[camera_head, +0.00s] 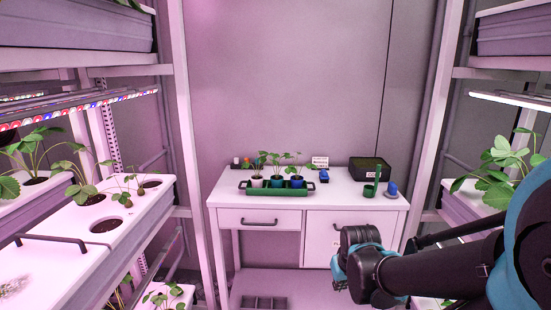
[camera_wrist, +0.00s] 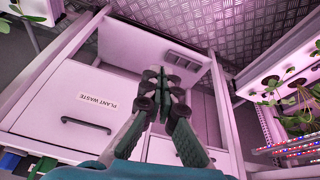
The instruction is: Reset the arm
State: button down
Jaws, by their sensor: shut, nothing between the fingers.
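My arm (camera_head: 440,270) reaches in from the lower right in the head view, with its wrist end (camera_head: 360,262) in front of the white cabinet. My gripper (camera_wrist: 167,85) shows in the wrist view with its dark green fingers together and nothing between them. It hangs in free air in front of the cabinet and touches nothing that I can see. In the head view the fingertips are hidden or too small to make out.
The white cabinet (camera_head: 225,193) carries a green tray (camera_head: 250,187) with potted plants, a black crate (camera_head: 371,163) and a blue object (camera_head: 392,190). A drawer labelled "plant waste" (camera_wrist: 60,85) shows in the wrist view. Plant racks stand left (camera_head: 130,215) and right (camera_head: 470,205).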

jog(key=shift+s+d+f+m, duration=0.3)
jog(key=shift+s+f+m, duration=0.1)
jog(key=shift+s+m, duration=0.35)
dwell(0.3)
